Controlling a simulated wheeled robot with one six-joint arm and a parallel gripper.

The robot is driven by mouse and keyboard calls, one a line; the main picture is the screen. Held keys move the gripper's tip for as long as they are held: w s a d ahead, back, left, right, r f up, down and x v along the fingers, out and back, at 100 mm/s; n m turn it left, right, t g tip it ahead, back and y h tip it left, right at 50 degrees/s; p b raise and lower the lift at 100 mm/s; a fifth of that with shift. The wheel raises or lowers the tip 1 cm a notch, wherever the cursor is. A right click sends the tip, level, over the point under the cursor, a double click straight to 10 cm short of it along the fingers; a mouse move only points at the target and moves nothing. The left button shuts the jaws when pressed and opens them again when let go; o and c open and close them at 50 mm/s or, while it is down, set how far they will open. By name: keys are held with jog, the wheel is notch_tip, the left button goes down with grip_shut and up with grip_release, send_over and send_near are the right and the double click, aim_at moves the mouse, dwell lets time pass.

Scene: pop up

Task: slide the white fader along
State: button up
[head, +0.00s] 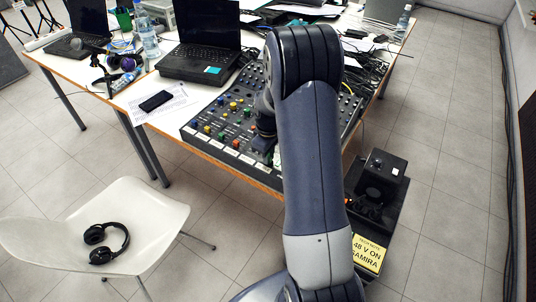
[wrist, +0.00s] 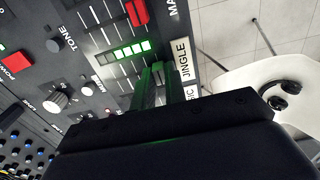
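The mixing console (head: 222,118) lies on the table's front right part, and its fader section (wrist: 112,22) fills the upper middle of the wrist view.
Knobs, including a white one (wrist: 57,101), stand left of the faders. A laptop (head: 203,45) and a phone (head: 155,101) are on the table. Cables (head: 365,60) lie behind my arm. A white chair (head: 150,205) with headphones (head: 107,243) stands in front.

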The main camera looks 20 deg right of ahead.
grip_shut()
jog(key=shift+w+d, duration=0.6)
jog(key=shift+d, duration=0.3)
jog(key=shift+w+d, duration=0.6)
jog(key=shift+d, duration=0.3)
jog(key=o, duration=0.7)
grip_release()
jog(key=shift+o, duration=0.2)
jog(key=shift+r, duration=0.15)
notch_tip(320, 180, up, 11)
jog(key=shift+f+b, duration=0.2)
jog(key=shift+b, duration=0.1)
